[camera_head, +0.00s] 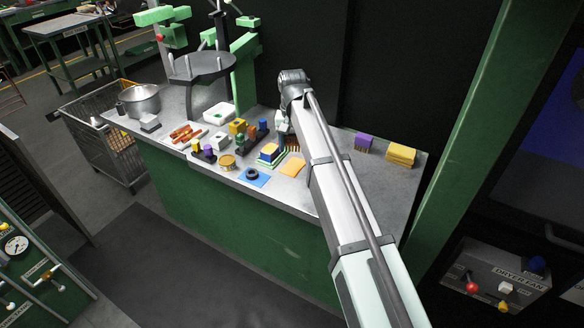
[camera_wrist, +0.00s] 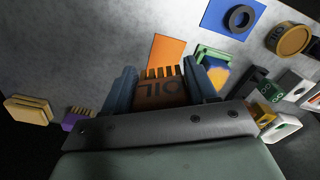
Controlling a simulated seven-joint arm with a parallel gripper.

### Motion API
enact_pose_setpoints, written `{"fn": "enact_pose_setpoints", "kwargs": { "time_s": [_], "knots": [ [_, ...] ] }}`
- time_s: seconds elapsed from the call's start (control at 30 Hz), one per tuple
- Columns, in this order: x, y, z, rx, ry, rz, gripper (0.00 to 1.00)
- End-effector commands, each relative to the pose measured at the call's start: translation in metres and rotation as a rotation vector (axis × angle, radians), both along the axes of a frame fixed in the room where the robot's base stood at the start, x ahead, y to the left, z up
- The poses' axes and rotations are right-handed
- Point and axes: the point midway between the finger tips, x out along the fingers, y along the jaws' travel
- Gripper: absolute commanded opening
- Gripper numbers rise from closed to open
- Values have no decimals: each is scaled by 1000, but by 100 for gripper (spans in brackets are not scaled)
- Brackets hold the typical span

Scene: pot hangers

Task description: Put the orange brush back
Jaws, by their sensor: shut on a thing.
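The bristles point toward a flat orange sheet (camera_wrist: 170,50) on the worktop. In the head view the brush (camera_head: 292,143) shows partly below my gripper (camera_head: 284,128), just behind the orange sheet (camera_head: 293,167). I cannot tell whether the brush touches the worktop.
A blue sheet (camera_head: 253,177) carries a black ring. A purple brush (camera_head: 364,142) and yellow sponges (camera_head: 400,156) lie to the right. Several small items crowd the left; bare worktop lies right of the orange sheet.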

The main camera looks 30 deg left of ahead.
Motion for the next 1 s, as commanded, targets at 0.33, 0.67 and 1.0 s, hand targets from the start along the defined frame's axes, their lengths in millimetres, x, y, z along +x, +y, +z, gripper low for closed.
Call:
{"fn": "enact_pose_setpoints", "kwargs": {
  "time_s": [0.33,0.67,1.0],
  "knots": [
    [20,19,4,0,0,-372,24],
    [20,18,-10,-1,1,-459,24],
    [20,19,-57,-1,0,-456,24]
  ]
}}
